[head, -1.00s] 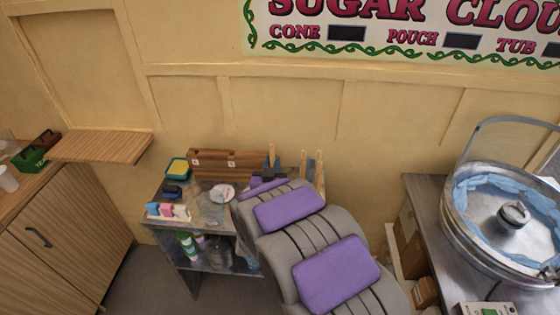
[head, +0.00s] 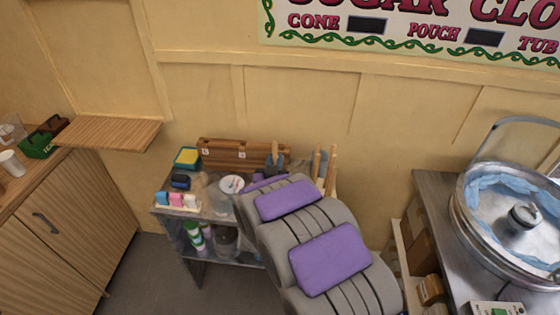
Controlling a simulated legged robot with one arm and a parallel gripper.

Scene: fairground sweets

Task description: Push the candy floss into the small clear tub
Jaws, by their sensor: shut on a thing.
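My grey arm with purple pads (head: 330,260) reaches over the small metal side table (head: 215,263) against the wall. Its far end covers the right part of the tabletop. My gripper is hidden behind the arm, so its jaws and anything in them do not show. A small round whitish piece with a reddish mark (head: 231,184) shows just left of the arm's end. I cannot tell whether it is a lid, a tub or floss. Hazy clear shapes stand near it, too small to make out. No candy floss or small clear tub can be made out for certain.
A wooden rack (head: 235,155), a yellow-and-teal sponge (head: 187,157) and small coloured blocks (head: 177,200) stand on the side table. Green-and-white containers (head: 194,236) sit on its lower shelf. The floss machine (head: 510,215) is at right, a wooden cabinet (head: 70,235) at left.

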